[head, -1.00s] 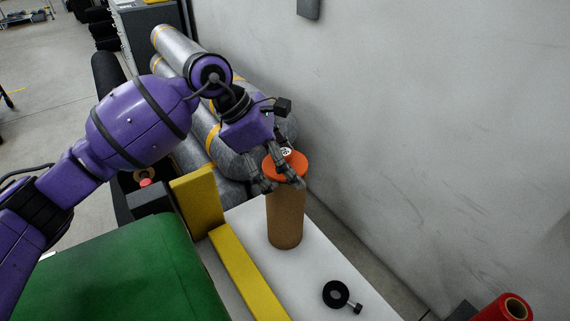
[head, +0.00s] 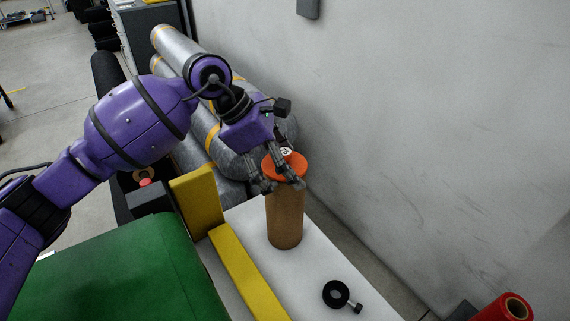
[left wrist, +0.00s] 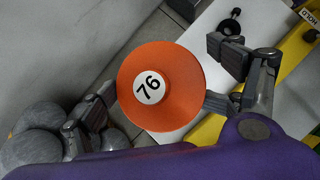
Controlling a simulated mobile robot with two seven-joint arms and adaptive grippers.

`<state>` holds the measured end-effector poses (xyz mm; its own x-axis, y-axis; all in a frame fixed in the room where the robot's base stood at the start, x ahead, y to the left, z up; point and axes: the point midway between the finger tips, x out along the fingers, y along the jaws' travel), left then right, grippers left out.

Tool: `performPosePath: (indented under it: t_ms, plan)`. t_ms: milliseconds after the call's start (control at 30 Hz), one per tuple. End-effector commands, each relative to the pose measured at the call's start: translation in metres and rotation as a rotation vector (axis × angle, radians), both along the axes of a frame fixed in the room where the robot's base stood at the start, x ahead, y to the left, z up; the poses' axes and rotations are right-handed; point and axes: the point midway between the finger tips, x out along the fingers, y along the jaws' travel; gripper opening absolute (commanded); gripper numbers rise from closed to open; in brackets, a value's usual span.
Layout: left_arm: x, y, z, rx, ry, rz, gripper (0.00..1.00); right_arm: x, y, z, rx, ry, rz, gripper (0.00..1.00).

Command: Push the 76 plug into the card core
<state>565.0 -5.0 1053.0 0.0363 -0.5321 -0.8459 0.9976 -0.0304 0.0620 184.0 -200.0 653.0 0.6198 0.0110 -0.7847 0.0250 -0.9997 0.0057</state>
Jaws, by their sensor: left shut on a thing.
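The 76 plug (head: 286,167) is an orange disc with a white label. It sits level on top of the card core (head: 285,220), a brown tube standing upright on the white surface. My left gripper (head: 283,184) reaches down over it from the left and is shut on the plug. The left wrist view shows the plug (left wrist: 180,100) face on, with a finger at each side of its rim; the core is hidden behind it there. How deep the plug sits in the core cannot be told. My right gripper is in neither view.
A black ring-shaped part (head: 337,294) lies on the white surface (head: 300,267) in front of the core. A yellow bar (head: 245,272) runs along its left side. A grey wall (head: 430,130) stands close on the right. Silver cylinders (head: 180,48) lie behind. A red roll (head: 497,310) is at lower right.

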Motion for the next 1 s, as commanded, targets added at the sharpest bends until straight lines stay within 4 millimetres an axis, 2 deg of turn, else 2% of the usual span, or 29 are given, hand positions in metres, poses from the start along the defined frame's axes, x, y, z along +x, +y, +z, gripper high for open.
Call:
performPosePath:
  t_ms: [33, 100, 133, 233, 1000]
  plan:
    - [-0.013, 0.009, -0.042, 0.046, 0.073, 0.003, 0.30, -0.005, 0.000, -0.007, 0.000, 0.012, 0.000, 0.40]
    - [-0.013, 0.009, -0.042, 0.046, 0.072, 0.003, 0.28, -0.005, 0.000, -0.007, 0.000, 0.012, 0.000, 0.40]
    - [-0.012, 0.009, -0.042, 0.047, 0.070, 0.003, 0.87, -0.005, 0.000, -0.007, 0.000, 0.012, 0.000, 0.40]
    - [-0.012, 0.009, -0.039, 0.045, 0.066, 0.002, 1.00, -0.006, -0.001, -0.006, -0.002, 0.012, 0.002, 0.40]
    - [-0.010, 0.007, -0.026, 0.037, 0.048, -0.004, 1.00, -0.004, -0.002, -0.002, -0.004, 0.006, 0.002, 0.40]
